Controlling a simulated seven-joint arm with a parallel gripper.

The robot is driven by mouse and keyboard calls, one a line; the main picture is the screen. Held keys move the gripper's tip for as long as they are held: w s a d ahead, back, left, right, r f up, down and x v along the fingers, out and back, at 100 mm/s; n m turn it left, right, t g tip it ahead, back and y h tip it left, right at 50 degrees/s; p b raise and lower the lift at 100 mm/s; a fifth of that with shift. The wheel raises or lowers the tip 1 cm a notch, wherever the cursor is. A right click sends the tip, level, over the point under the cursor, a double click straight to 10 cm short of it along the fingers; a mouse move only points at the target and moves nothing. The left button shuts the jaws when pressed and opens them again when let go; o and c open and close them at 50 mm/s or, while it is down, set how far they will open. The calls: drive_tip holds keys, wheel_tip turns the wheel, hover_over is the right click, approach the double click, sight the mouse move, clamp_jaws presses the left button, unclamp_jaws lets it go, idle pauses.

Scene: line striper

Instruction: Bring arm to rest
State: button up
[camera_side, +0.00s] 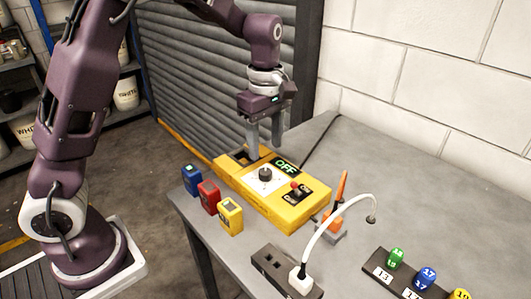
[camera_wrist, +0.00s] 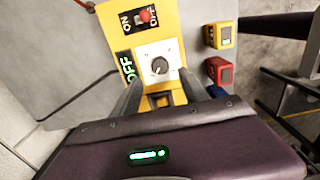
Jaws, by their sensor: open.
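My gripper (camera_side: 265,139) is open and empty. In the side view its fingers point down just above the far left end of a yellow control box (camera_side: 307,208) on the grey table. The box has a green-lit OFF display (camera_side: 285,166), a black knob (camera_side: 265,173) on a white plate, and a red-tipped switch (camera_side: 296,191) on a black ON/OFF panel. In the wrist view the fingers (camera_wrist: 158,90) reach toward the knob end of the yellow box (camera_wrist: 172,22). An open slot in the box end lies between them. Whether a finger touches the box, I cannot tell.
Blue (camera_side: 192,179), red (camera_side: 209,196) and yellow (camera_side: 230,215) blocks stand along the table's left edge. A white cable plugs into a dark socket strip (camera_side: 268,262). The table's back right (camera_side: 440,190) is clear.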

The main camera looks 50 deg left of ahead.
drive_tip(key=s+d+r+m+t+h, duration=0.1)
drive_tip(key=s+d+r+m+t, duration=0.1)
drive_tip(key=s+r+m, duration=0.75)
drive_tip(key=s+m+t+y, duration=0.1)
drive_tip(key=s+m+t, duration=0.2)
drive_tip(key=s+m, duration=0.5)
drive_tip(key=s, duration=0.7)
drive_tip(key=shift+s+t, duration=0.2)
drive_tip(key=shift+t, duration=0.1)
drive_tip(key=shift+r+m, duration=0.15)
drive_tip(key=shift+m, duration=0.1)
